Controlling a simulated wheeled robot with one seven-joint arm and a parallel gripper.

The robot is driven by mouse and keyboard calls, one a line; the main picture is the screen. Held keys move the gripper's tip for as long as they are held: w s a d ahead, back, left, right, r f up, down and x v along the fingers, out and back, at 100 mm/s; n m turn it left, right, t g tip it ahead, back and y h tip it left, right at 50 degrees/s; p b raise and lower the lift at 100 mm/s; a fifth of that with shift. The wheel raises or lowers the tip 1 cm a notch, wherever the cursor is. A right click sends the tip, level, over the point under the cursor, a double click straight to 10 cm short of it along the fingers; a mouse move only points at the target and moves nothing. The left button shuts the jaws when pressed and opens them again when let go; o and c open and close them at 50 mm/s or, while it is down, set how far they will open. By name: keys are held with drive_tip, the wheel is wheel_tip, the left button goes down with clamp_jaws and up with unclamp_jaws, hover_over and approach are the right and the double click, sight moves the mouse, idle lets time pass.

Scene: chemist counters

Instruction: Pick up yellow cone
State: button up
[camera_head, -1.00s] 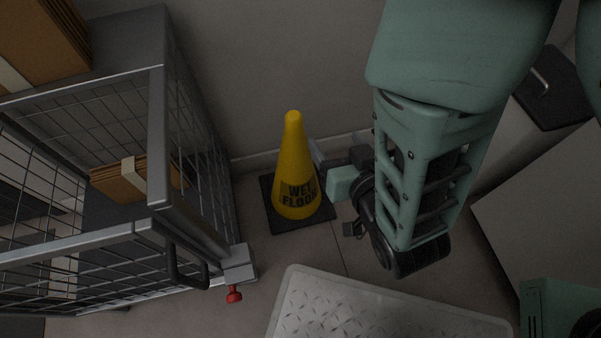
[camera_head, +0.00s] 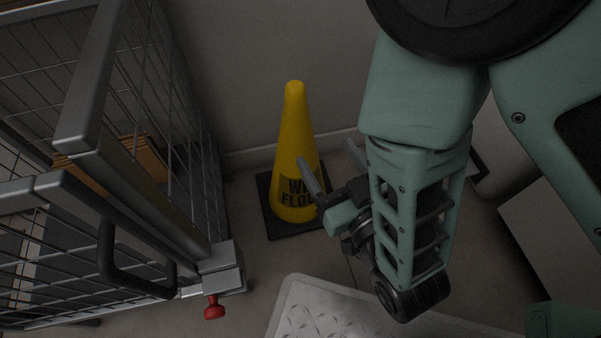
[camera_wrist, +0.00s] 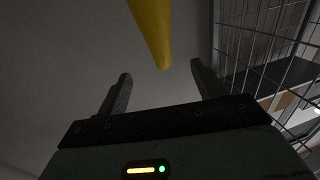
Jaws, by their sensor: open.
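The yellow cone (camera_head: 295,150) stands upright on its dark square base on the floor, with "WET FLOOR" lettering partly hidden by my gripper. My gripper (camera_head: 329,160) is open and empty, at the cone's right side. One finger overlaps the cone's front in the head view, and the other finger is to the right of it. In the wrist view the cone (camera_wrist: 153,32) comes in from the top, its tip lying ahead of and between the two spread fingers of my gripper (camera_wrist: 160,80). I cannot tell whether a finger touches the cone.
A grey wire-mesh cart (camera_head: 82,110) with cardboard boxes (camera_head: 140,155) inside stands close on the left. Its red knob (camera_head: 214,308) sticks out low. A wall is behind the cone. A pale ridged platform (camera_head: 350,310) is in front, and pale cabinets are on the right.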

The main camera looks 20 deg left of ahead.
sight(300, 114)
drive_tip(key=b+x, duration=0.1)
drive_tip(key=x, duration=0.9)
drive_tip(key=shift+w+r, duration=0.1)
drive_tip(key=shift+r, duration=0.1)
drive_tip(key=b+x, duration=0.4)
drive_tip(key=x, duration=0.1)
drive_tip(key=shift+w+d+f, duration=0.1)
drive_tip(key=shift+f, duration=0.15)
drive_tip(key=shift+w+r, duration=0.1)
drive_tip(key=shift+r, duration=0.05)
clamp_jaws()
drive_tip(key=shift+r, duration=0.1)
